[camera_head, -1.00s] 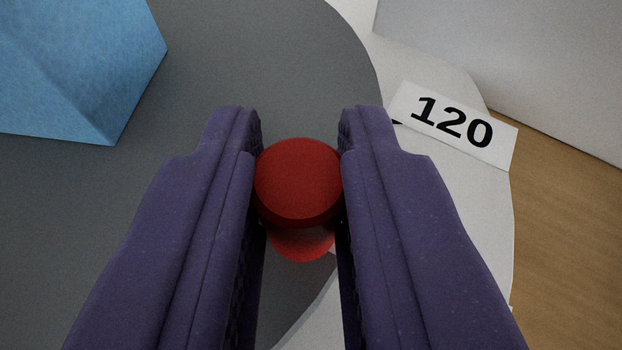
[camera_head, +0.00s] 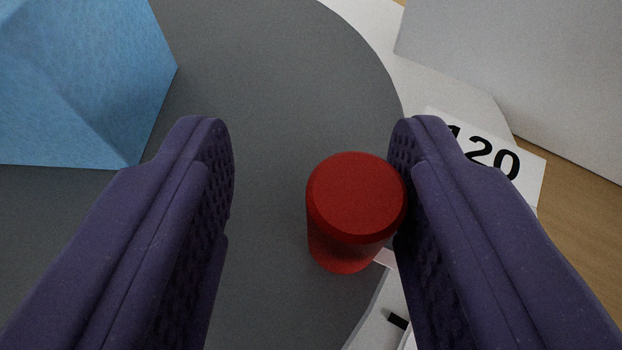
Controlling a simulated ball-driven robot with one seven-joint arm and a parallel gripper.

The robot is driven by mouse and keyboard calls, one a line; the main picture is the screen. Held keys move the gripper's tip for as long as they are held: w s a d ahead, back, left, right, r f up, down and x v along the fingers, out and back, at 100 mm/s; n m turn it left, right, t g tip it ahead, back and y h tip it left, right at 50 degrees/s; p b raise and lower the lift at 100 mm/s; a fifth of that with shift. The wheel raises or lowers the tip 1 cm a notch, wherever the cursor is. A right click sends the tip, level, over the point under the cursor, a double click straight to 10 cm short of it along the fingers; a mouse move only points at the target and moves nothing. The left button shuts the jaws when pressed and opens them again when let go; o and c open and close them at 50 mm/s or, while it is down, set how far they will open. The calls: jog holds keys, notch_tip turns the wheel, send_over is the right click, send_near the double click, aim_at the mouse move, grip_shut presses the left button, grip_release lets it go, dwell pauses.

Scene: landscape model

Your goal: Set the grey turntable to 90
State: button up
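The grey turntable (camera_head: 280,80) fills the left and middle of the view. A red knob (camera_head: 355,200) stands near its edge. My gripper (camera_head: 310,150) is open around the knob, with the knob close to the right finger and a clear gap to the left finger; I cannot tell whether the right finger touches it. A white label reading 120 (camera_head: 490,155) lies beyond the turntable's edge on the right, its first digit partly hidden by the right finger. No 90 label is visible. A black mark (camera_head: 397,320) shows beside the turntable's edge below the knob.
A blue faceted block (camera_head: 80,80) sits on the turntable at the upper left. A pale grey block or wall (camera_head: 530,70) stands at the upper right. A white base (camera_head: 385,40) borders the turntable, with wooden surface (camera_head: 585,250) at the far right.

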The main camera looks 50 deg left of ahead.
jog(key=shift+d, duration=0.25)
jog(key=p+v, duration=0.2)
jog(key=v, duration=0.5)
jog(key=shift+s+d+r, duration=0.2)
